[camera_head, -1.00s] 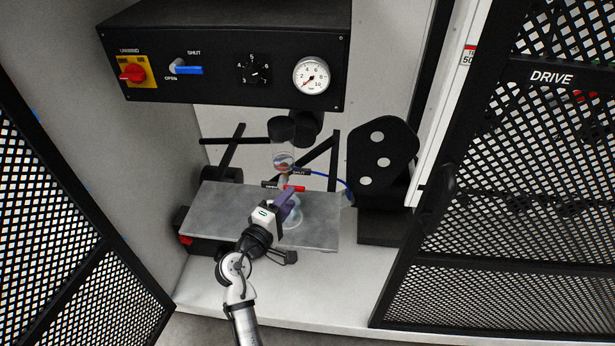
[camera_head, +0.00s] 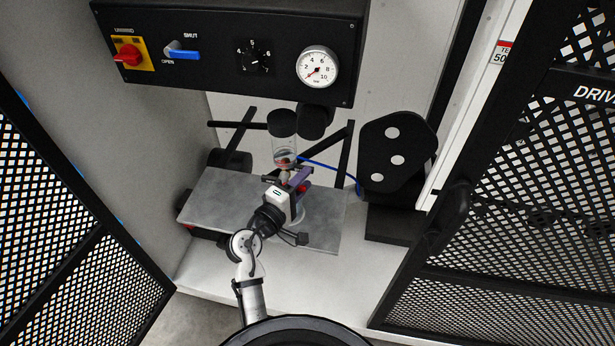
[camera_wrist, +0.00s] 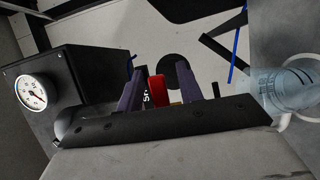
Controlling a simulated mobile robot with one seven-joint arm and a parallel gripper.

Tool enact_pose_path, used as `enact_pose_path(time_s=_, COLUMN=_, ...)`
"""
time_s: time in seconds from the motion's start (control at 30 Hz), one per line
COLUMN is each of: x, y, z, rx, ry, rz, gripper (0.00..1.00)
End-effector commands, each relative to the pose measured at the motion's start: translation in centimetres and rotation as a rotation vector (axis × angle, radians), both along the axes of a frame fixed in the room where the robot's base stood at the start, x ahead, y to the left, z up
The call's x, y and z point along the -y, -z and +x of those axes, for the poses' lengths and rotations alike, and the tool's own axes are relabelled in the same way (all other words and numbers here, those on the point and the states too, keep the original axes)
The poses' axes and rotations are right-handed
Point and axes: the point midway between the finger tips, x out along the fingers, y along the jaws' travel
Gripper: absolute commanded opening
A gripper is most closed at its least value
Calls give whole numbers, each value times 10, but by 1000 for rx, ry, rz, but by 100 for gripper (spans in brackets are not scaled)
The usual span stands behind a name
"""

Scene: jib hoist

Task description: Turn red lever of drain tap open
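The red lever (camera_head: 304,187) of the drain tap shows only in part in the head view, beside my gripper's purple fingers. My gripper (camera_head: 299,178) is at the tap, under a clear bowl (camera_head: 284,150) with reddish contents. In the wrist view, the red lever (camera_wrist: 157,88) stands between the two separated fingers of my gripper (camera_wrist: 160,75), nearer the left one. A gap shows to the right finger, so the gripper is open. The black label beside the lever is partly cut off by the gripper body. Most of the tap body is hidden.
A grey plate (camera_head: 215,200) lies below the tap. A black control panel (camera_head: 210,75) with a blue-handled switch (camera_head: 184,54) and gauge (camera_head: 317,67) hangs above. A blue hose (camera_head: 335,170) runs right to a black bracket (camera_head: 397,150). Mesh doors (camera_head: 60,220) flank the opening.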

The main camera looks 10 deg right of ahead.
Motion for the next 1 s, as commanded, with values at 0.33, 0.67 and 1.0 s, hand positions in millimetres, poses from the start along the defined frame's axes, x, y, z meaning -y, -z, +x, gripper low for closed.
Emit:
enact_pose_path(time_s=0.33, x=-1, y=0, z=0, rx=0, ry=0, rz=0, gripper=36)
enact_pose_path(time_s=0.67, x=-1, y=0, z=0, rx=0, ry=-1, rz=0, gripper=0)
enact_pose_path(time_s=1.0, x=-1, y=2, z=0, rx=14, ry=-2, rz=42, gripper=0)
